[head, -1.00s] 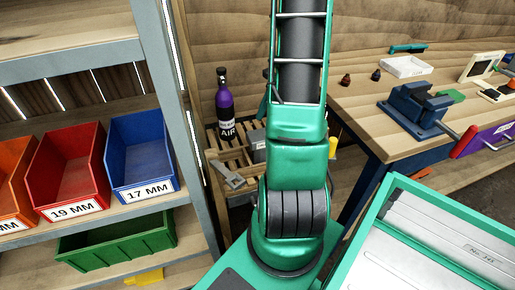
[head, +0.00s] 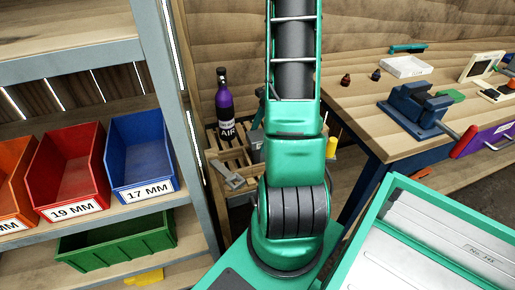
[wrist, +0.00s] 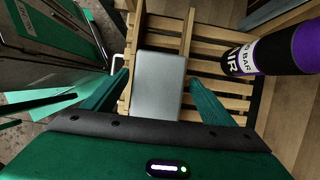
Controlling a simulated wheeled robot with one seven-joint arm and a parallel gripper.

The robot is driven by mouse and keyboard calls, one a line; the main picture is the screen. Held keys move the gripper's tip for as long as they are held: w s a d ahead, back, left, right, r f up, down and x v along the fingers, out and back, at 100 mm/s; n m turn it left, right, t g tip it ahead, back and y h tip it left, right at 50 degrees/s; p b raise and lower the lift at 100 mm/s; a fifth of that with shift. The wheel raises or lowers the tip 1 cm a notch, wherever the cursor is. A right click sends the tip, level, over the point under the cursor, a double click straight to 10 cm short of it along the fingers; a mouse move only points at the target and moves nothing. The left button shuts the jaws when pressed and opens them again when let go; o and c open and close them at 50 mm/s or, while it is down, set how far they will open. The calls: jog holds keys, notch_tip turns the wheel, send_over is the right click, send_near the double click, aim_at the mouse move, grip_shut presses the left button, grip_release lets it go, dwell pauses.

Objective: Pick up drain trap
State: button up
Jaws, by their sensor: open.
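A smooth grey rectangular block (wrist: 158,85), which I take to be the drain trap, lies on a slatted wooden rack (wrist: 208,48) in the wrist view. My gripper (wrist: 160,78) is open, with its two green fingers pointing towards the block, one to each side in the picture. I see no finger clearly touching it, and the gap in depth is hard to judge. In the head view the block (head: 257,141) is mostly hidden behind my arm, and my gripper is hidden there.
A purple and black AIR bottle (head: 231,108) stands on the rack near the block, at the right in the wrist view (wrist: 272,55). A grey wrench-like tool (head: 230,176) lies at the rack's front. Shelves with bins (head: 142,150) are left; a workbench with a blue vise (head: 415,108) is right.

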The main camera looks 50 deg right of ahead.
jog(key=shift+f, duration=0.25)
dwell(0.3)
jog(key=shift+c, duration=0.7)
jog(key=c, duration=1.8)
jog(key=shift+r, duration=0.15)
